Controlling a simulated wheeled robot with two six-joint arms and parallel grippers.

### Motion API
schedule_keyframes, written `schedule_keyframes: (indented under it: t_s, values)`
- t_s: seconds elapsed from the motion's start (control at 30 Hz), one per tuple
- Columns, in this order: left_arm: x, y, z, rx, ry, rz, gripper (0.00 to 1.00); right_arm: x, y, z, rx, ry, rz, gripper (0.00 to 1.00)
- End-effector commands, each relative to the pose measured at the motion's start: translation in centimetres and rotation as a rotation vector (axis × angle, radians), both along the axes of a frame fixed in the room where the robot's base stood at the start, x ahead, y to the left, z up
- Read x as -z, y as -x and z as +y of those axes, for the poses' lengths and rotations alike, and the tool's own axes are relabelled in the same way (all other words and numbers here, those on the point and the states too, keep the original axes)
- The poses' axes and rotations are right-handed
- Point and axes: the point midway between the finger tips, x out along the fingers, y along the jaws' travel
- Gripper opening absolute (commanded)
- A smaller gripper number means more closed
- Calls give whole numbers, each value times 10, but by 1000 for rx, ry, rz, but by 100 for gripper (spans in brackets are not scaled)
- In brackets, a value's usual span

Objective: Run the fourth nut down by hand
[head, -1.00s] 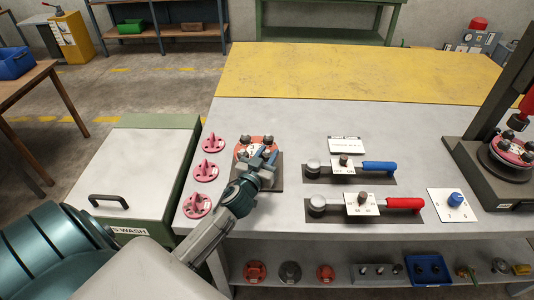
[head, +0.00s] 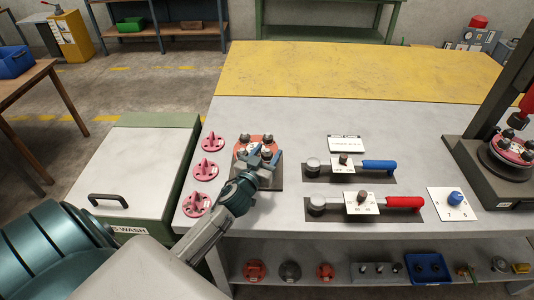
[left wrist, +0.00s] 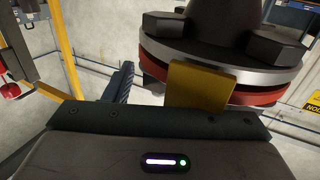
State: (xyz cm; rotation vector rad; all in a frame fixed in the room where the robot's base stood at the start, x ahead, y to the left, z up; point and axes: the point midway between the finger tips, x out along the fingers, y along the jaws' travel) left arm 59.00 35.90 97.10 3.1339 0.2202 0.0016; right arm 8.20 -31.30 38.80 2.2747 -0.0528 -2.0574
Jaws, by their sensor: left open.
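The red flanged spool (head: 268,139) stands on a dark square plate (head: 277,184) near the bench's left end. Dark nuts show on its top, one at its back left (head: 245,138). My left gripper (head: 264,156) is open over the near side of the flange and hides part of it. In the left wrist view, a grey disc lies on the red flange (left wrist: 262,96), with dark hex nuts such as the right one (left wrist: 278,47) on top. I cannot tell whether the fingers touch a nut. My right gripper is out of view.
Several pink pegged discs (head: 206,170) line the bench's left edge. Blue-handled (head: 379,167) and red-handled (head: 404,203) tools lie to the right. A dark press stand (head: 490,180) holds another red flange at the far right. The yellow rear surface (head: 350,70) is clear.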

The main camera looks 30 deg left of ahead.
Motion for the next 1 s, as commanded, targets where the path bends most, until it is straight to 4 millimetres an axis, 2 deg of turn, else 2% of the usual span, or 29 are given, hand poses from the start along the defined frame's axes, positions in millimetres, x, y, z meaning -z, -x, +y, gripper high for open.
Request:
schedule_keyframes:
  t_s: [0.23, 0.4, 0.53, 0.7, 1.0]
  values:
    - [7, 38, -5, 3, -3, 2, 51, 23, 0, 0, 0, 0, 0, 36]
    - [6, 71, -10, 2, -2, 2, 51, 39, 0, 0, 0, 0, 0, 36]
    - [5, 89, -13, 2, -2, 2, 51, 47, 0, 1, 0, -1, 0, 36]
    - [2, 102, -14, 2, -2, 1, 51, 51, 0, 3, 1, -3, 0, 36]
    - [1, 103, -15, 1, -1, 1, 51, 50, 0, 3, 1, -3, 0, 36]
